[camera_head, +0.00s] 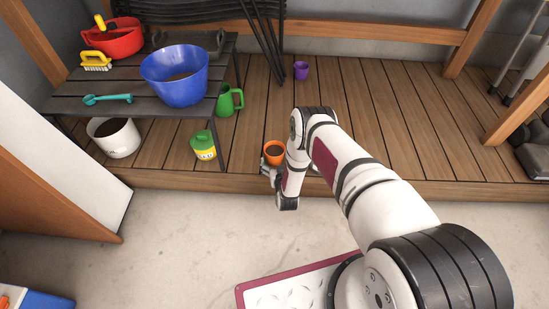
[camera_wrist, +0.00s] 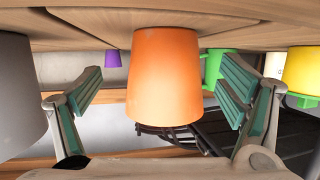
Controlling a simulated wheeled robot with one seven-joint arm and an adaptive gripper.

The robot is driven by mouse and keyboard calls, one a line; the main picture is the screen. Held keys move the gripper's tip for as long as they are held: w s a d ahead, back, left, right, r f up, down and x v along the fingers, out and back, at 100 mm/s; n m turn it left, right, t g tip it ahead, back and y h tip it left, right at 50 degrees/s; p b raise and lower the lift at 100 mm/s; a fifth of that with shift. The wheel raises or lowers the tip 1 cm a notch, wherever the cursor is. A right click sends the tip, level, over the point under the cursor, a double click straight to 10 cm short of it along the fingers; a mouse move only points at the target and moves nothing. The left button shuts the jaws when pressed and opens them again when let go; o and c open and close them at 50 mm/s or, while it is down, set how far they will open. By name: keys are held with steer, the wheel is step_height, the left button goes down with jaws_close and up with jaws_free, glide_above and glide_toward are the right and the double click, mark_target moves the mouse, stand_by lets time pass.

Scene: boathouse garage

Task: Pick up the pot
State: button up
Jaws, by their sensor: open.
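An orange pot (camera_head: 274,152) with dark soil-like filling stands upright near the front edge of the wooden deck (camera_head: 400,140). The wrist view, which looks upside down, shows the orange pot (camera_wrist: 165,75) large and central. My gripper (camera_wrist: 162,78) is open, with one teal-padded finger on each side of the pot and visible gaps between pads and pot. In the head view my gripper (camera_head: 270,171) is low at the pot's near side, partly hidden by my arm. A purple pot (camera_head: 301,70) stands farther back; it also shows small in the wrist view (camera_wrist: 113,58).
A green-and-yellow container (camera_head: 203,145) and a green jug (camera_head: 230,100) stand left of the orange pot. A grey rounded object (camera_wrist: 20,85) is close beside one finger in the wrist view. A dark slatted bench (camera_head: 125,90) holds a blue bowl (camera_head: 175,82).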

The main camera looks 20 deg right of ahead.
mark_target(273, 152)
steer(key=shift+a+b+x, duration=0.15)
steer(key=shift+b+x, duration=0.5)
steer(key=shift+x, duration=0.45)
steer(key=shift+a+b+x, duration=0.1)
steer(key=shift+b+x, duration=0.5)
steer(key=shift+x, duration=0.5)
steer(key=shift+w+r, duration=0.1)
steer(key=shift+c, duration=0.3)
steer(key=c, duration=1.4)
steer(key=shift+r, duration=0.1)
steer(key=shift+c, duration=0.2)
